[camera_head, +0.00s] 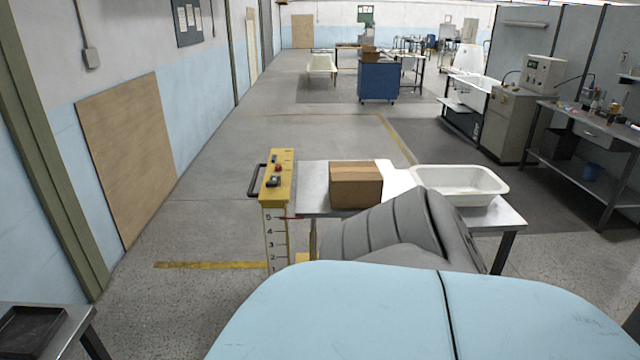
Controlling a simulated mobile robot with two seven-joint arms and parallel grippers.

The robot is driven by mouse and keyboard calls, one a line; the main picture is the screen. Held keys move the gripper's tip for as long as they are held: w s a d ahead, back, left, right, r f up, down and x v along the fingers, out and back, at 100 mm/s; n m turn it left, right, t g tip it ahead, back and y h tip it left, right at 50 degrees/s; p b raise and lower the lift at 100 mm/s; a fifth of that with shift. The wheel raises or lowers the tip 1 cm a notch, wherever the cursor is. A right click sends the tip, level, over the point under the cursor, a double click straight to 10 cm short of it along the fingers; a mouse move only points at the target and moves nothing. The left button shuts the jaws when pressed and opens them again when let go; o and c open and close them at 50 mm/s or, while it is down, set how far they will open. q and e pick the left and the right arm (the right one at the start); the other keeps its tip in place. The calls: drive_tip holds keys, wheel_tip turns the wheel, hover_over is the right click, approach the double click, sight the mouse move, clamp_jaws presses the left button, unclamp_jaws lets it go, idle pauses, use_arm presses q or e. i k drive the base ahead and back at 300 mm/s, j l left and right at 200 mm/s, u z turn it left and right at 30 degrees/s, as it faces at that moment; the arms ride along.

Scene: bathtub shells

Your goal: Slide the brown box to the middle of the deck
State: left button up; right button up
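The brown box (356,185) is a closed cardboard carton. It stands upright on the grey metal deck (313,188), left of the deck's middle. A white bathtub shell (459,184) rests on the right part of the deck. A white patch lies between the box and the shell; I cannot tell what it is. A grey ribbed shape in front hides the deck's near middle edge. Neither of my grippers is in view.
A yellow control post (276,208) with buttons, a black handle and a number scale stands at the deck's left end. Open floor lies left and beyond. A workbench (587,125) stands at the right, a blue cabinet (379,82) farther back. A dark tray (30,330) sits lower left.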

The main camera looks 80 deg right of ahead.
sight(353, 184)
drive_tip(key=z, duration=2.75)
drive_tip(key=i+l+u, duration=0.1)
drive_tip(key=i+u, duration=0.25)
drive_tip(key=i+l+u, duration=0.1)
drive_tip(key=u, duration=0.25)
drive_tip(key=i+l+u, duration=0.2)
drive_tip(key=u, duration=0.15)
drive_tip(key=i+l, duration=0.25)
drive_tip(key=l, duration=0.15)
drive_tip(key=i+l+u, duration=0.1)
drive_tip(key=i+l, duration=0.45)
drive_tip(key=l, duration=0.2)
drive_tip(key=u, duration=0.05)
